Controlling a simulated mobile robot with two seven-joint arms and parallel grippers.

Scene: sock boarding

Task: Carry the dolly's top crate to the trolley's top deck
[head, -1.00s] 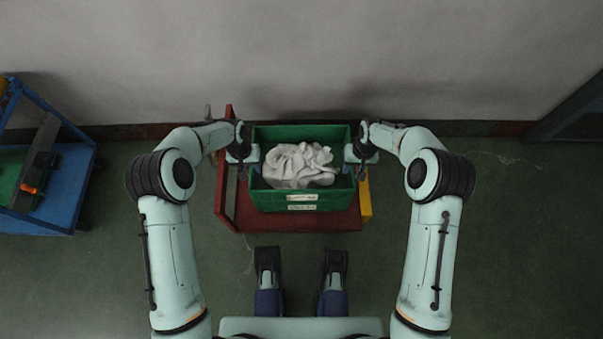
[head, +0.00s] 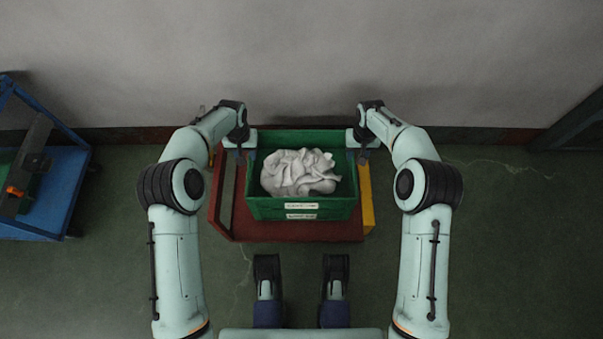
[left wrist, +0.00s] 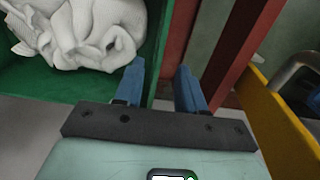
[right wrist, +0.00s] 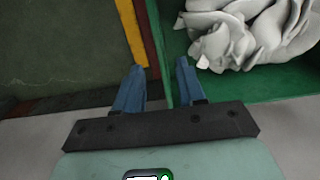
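The green top crate (head: 302,208) holds crumpled white cloth (head: 300,172) and sits on the red dolly (head: 228,222). A second label strip under its front suggests another green crate below. My left gripper (head: 246,153) is at the crate's left side wall. In the left wrist view the left gripper (left wrist: 160,82) is open, one blue finger on the cloth side, the other outside the wall. My right gripper (head: 360,153) is at the right side wall. In the right wrist view the right gripper (right wrist: 159,82) is open, with the wall's edge between its fingers. The blue trolley (head: 66,190) stands at the far left, partly cut off.
A yellow part (head: 367,200) stands at the dolly's right side. The grey wall (head: 300,60) is close behind the dolly. Floor is free between trolley and dolly and to the right. An orange-and-black item (head: 17,190) is on the trolley.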

